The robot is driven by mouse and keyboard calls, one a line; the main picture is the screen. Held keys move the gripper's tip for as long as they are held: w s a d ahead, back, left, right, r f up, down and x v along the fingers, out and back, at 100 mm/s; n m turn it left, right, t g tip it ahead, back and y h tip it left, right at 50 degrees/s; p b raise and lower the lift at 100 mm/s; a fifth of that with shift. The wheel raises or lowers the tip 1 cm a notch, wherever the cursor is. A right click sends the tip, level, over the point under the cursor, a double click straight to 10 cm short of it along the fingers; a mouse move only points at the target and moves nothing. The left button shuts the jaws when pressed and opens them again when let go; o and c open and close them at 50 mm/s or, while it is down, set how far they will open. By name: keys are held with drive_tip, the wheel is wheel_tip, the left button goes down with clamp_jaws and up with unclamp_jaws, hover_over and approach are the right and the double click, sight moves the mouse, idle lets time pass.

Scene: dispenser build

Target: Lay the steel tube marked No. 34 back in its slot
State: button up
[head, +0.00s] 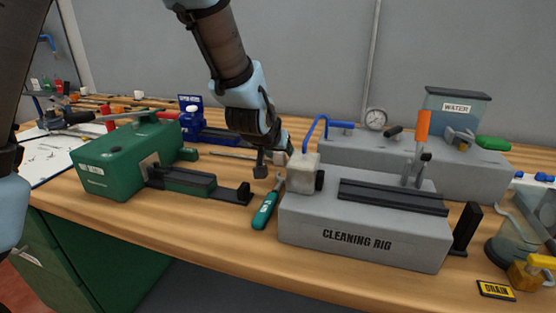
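My gripper (271,166) is low over the table, between the green machine and the grey cleaning rig. Its two dark fingertips look apart, and I see nothing clearly between them. A thin grey rod (230,155) lies on the table just left of and behind the fingers. It may be the steel tube, but no No. 34 mark is readable, and I cannot tell whether its right end touches the gripper. The cleaning rig (360,237) has a long dark slotted rail (393,196) on top, with no tube visible in it. I cannot tell which slot is the tube's own.
A teal-handled tool (264,211) lies in front of my gripper. The green machine (120,160) with its dark rail stands left. A blue bent tube (316,131), water tank (457,112), glass jar (513,245) and DRAIN sign (496,290) are around the rig.

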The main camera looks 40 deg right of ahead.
clamp_jaws()
idle(0.5)
